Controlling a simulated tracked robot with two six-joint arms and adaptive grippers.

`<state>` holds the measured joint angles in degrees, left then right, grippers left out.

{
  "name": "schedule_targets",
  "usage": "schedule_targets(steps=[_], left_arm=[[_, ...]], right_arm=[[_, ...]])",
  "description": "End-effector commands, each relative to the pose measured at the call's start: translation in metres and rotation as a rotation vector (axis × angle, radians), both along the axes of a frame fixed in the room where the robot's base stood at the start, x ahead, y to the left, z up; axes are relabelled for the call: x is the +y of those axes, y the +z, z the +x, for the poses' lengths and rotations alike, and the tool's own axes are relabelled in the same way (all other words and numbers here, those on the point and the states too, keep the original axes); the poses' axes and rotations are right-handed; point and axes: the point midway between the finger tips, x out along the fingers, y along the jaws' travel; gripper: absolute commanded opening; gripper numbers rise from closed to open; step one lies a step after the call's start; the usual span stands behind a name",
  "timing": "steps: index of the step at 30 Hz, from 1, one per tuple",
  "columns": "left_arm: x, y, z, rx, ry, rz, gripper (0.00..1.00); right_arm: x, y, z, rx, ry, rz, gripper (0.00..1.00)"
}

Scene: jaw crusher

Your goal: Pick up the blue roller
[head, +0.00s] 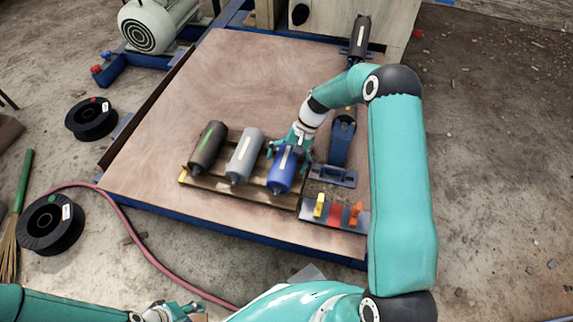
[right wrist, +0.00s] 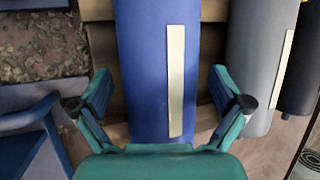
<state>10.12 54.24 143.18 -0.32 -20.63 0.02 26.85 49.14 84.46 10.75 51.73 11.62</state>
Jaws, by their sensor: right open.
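The blue roller (head: 282,176) lies at the right end of a wooden rack (head: 232,188), beside a light grey roller (head: 245,154) and a dark grey roller (head: 207,147). In the right wrist view the blue roller (right wrist: 150,60) fills the middle and carries a pale strip. My right gripper (head: 289,154) is over the blue roller's far part. In the right wrist view its open fingers (right wrist: 160,92) stand on either side of the roller with gaps; contact is not visible. My left gripper (head: 178,311) is at the bottom edge, away from the rack, partly cut off.
A blue metal bracket (head: 341,143) stands right of the rack. A small plate (head: 335,213) with yellow, red and orange parts is in front of it. Another dark roller (head: 360,37) is at the back. The board (head: 235,80) behind the rack is clear.

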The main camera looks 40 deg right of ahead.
Motion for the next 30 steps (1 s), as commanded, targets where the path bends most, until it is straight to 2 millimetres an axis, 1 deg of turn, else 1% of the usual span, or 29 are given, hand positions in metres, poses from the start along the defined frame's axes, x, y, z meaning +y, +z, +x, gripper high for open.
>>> schedule_targets(steps=[6,20,21,24,30], left_arm=[[0.0,0.0002,0.0001,0.0,0.0,0.0,0.4],[0.0,0.0001,0.0001,0.0,0.0,0.0,0.4],[0.0,0.0001,0.0001,0.0,0.0,0.0,0.4],[0.0,0.0001,0.0001,0.0,0.0,0.0,0.4],[0.0,0.0004,0.0001,0.0,0.0,0.0,0.4]], right_arm=[[0.0011,-0.0002,0.0003,0.0,0.0,0.0,1.0],[0.0014,-0.0002,0.0006,0.0,0.0,0.0,0.23],[0.0015,-0.0002,0.0005,0.0,0.0,0.0,0.17],[0.0016,-0.0002,0.0006,0.001,0.0,0.001,0.01],[0.0015,0.0013,0.0014,-0.002,0.0,0.001,0.01]])
